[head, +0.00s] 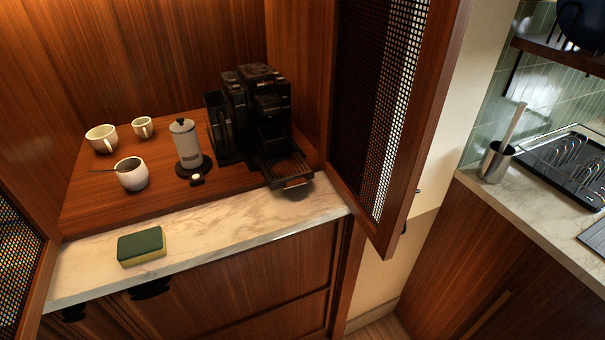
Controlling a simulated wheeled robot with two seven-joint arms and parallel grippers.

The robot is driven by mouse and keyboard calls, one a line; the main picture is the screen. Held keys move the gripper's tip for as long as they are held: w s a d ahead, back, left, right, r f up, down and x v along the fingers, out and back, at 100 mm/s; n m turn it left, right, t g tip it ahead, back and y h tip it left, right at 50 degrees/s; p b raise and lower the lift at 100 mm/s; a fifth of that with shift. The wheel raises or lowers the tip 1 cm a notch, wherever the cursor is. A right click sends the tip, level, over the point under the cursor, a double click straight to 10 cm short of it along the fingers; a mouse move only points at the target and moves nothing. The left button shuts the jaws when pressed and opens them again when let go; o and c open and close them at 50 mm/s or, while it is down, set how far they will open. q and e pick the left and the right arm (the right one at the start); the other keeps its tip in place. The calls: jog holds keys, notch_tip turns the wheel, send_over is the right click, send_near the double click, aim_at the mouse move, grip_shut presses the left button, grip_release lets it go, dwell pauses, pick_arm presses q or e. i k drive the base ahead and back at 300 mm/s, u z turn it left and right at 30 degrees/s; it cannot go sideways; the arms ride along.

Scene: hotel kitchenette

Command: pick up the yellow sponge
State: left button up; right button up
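The yellow sponge (142,246) lies flat on the pale marble counter strip (230,232), towards its left end in the head view. Its upper face is a dark green scouring layer, and the yellow layer shows along its front and right edges. It sits near the counter's front edge, and nothing touches it from above. Neither of my grippers shows in this view.
A raised wooden shelf behind holds a coffee machine (255,120), a grey-white press (187,145), a white sugar bowl (131,174) and two cups. An open mesh door (400,120) stands at the right. Black pulls (150,289) project below the counter.

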aim_at(149, 245)
jog(key=u, duration=1.35)
